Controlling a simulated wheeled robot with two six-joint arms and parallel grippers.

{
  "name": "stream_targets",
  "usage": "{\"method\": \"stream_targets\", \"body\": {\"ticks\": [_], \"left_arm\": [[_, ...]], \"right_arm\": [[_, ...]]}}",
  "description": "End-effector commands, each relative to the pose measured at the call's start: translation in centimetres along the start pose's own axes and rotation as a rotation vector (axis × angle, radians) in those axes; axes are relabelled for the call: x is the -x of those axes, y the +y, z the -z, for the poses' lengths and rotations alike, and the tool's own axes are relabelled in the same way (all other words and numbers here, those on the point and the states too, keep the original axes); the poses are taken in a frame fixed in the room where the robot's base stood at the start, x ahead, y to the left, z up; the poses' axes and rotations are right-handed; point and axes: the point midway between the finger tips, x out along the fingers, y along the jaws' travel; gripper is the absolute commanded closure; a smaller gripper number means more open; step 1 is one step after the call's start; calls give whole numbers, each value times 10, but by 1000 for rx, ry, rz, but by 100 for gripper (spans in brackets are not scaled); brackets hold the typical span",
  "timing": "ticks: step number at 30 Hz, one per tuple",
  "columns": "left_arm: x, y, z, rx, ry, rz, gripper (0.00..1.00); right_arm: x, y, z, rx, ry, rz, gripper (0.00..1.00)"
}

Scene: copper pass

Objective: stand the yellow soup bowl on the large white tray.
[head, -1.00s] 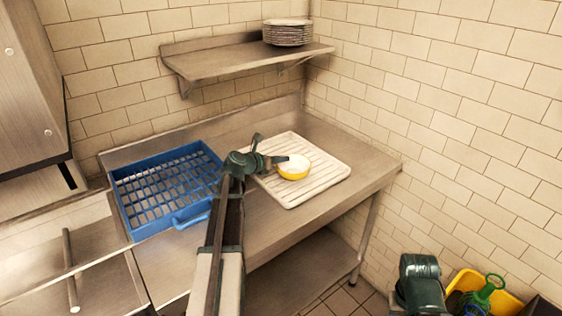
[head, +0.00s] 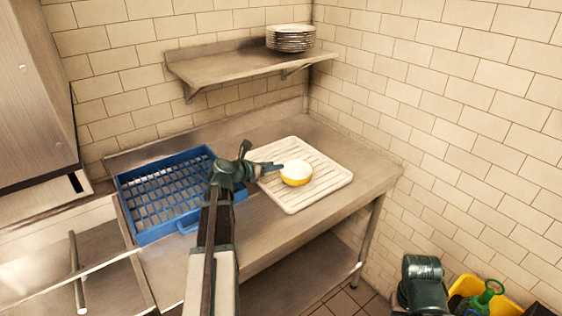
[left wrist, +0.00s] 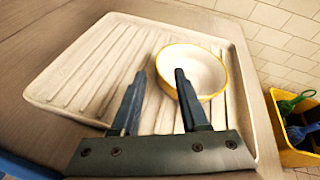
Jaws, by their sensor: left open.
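In the left wrist view the bowl (left wrist: 205,65) rests on the tray (left wrist: 70,85). My left gripper (head: 270,167) is open at the bowl's left side. In the left wrist view one finger of the gripper (left wrist: 159,73) overlaps the bowl's near left rim, and the other is left of it over the tray. Whether a finger touches the bowl I cannot tell.
A blue rack (head: 160,238) sits left of my arm on the steel counter (head: 280,232). A wall shelf (head: 225,69) with stacked plates (head: 290,38) hangs behind. A yellow bin (head: 465,288) with green-handled items stands on the floor at right.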

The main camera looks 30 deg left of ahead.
Motion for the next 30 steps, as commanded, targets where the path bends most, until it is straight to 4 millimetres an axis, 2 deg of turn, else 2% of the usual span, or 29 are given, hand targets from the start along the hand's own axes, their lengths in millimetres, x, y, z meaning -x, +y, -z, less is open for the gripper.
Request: {"method": "stream_targets", "body": {"ticks": [1, 3, 10, 30], "left_arm": [[14, -2, -2, 1, 0, -1, 56], [27, -2, -2, 1, 0, -3, 56], [52, -1, -1, 0, 0, 0, 56], [56, 0, 0, 0, 0, 1, 56]], "right_arm": [[8, 1, 0, 0, 0, 0, 51], [12, 1, -1, 0, 0, 0, 51], [20, 2, -1, 0, 0, 0, 51], [21, 2, -1, 0, 0, 0, 51]]}}
